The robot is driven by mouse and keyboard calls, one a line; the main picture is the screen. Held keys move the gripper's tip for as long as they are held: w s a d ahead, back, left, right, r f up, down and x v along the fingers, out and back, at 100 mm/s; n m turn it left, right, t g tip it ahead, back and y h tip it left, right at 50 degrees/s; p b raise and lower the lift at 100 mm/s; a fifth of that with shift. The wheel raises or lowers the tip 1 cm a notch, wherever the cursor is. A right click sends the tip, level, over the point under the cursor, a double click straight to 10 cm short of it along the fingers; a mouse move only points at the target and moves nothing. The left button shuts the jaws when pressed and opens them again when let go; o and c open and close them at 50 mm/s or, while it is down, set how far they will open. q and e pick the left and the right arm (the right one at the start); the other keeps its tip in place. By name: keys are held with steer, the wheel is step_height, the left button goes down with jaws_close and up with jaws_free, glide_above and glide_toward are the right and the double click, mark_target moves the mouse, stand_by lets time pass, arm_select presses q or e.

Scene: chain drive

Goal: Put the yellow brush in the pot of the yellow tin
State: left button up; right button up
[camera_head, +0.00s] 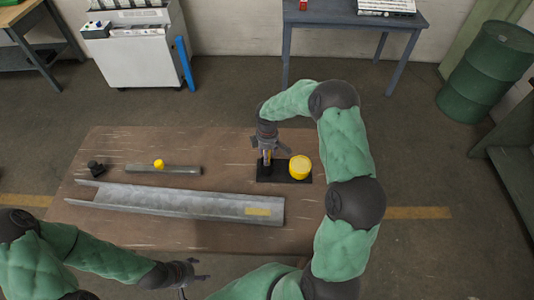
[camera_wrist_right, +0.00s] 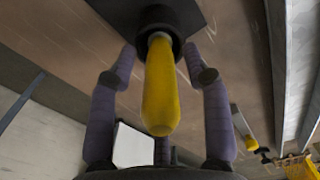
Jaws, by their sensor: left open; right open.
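The yellow brush handle (camera_wrist_right: 160,95) stands with its lower end in a dark round pot (camera_wrist_right: 132,24) in the right wrist view. My right gripper (camera_wrist_right: 163,65) is open, its fingers on either side of the handle with gaps between. In the head view this gripper (camera_head: 267,157) is over the left part of a black base (camera_head: 294,181) and largely hides the pot and brush. The yellow tin (camera_head: 300,167) stands on the right part of that base. My left gripper (camera_head: 190,272) is open and empty near the table's front edge.
A long grey metal channel (camera_head: 170,203) lies across the front of the wooden table (camera_head: 140,146). Behind it are a grey bar (camera_head: 185,170), a small yellow piece (camera_head: 159,163) and a small black part (camera_head: 96,168). The table's back middle is clear.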

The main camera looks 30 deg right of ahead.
step_height(320, 180, up, 12)
steer(key=shift+r, duration=0.1)
stand_by(0.4)
stand_by(0.4)
